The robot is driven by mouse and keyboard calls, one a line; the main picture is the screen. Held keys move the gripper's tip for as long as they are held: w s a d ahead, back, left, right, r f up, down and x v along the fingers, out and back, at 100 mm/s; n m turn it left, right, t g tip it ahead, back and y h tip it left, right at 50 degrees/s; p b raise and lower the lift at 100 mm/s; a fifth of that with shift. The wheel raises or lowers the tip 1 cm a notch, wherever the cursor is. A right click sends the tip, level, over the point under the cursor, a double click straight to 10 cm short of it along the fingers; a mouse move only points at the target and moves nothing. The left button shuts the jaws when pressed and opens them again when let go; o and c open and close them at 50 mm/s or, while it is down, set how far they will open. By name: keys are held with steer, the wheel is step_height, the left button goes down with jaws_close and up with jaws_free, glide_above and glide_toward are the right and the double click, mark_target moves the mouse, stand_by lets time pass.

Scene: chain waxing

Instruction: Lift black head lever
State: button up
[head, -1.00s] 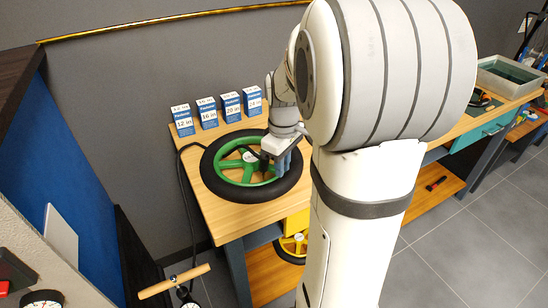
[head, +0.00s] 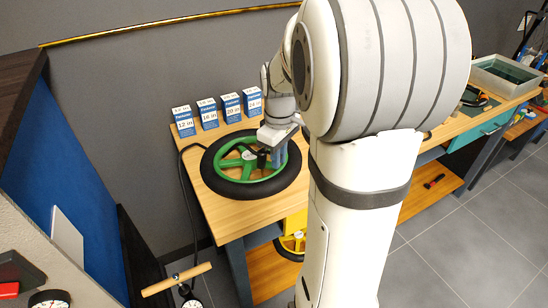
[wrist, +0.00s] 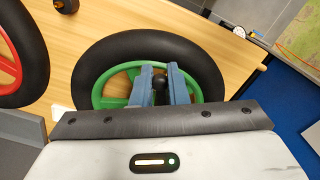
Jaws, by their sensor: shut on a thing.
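The green-rimmed wheel with a black tyre (head: 222,186) lies flat on the wooden workbench; it also fills the middle of the wrist view (wrist: 100,62). A small black part, seemingly the head lever (wrist: 160,82), shows between my blue-grey fingertips over the green rim in the wrist view. My gripper (head: 277,156) points down over the right part of the wheel and is shut on this black part. It also shows in the wrist view (wrist: 160,76). The fingers hide much of the part, so its lever angle cannot be told.
Several blue-and-white inner tube boxes (head: 208,113) stand along the bench's back edge. A black hose (head: 184,185) runs down the bench's left side. A wooden pump handle (head: 177,280) stands at lower left. The bench (head: 235,218) is clear in front.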

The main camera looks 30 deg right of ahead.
steer(key=shift+w+a+r, duration=0.1)
steer(key=shift+w+r, duration=0.05)
steer(key=shift+r, duration=0.1)
steer(key=shift+w+a+r+p, duration=0.25)
steer(key=shift+w+r+p, duration=0.2)
steer(key=shift+w+p, duration=0.05)
steer(key=o, duration=0.9)
steer(key=shift+c, duration=0.2)
steer(key=shift+r, duration=3.85)
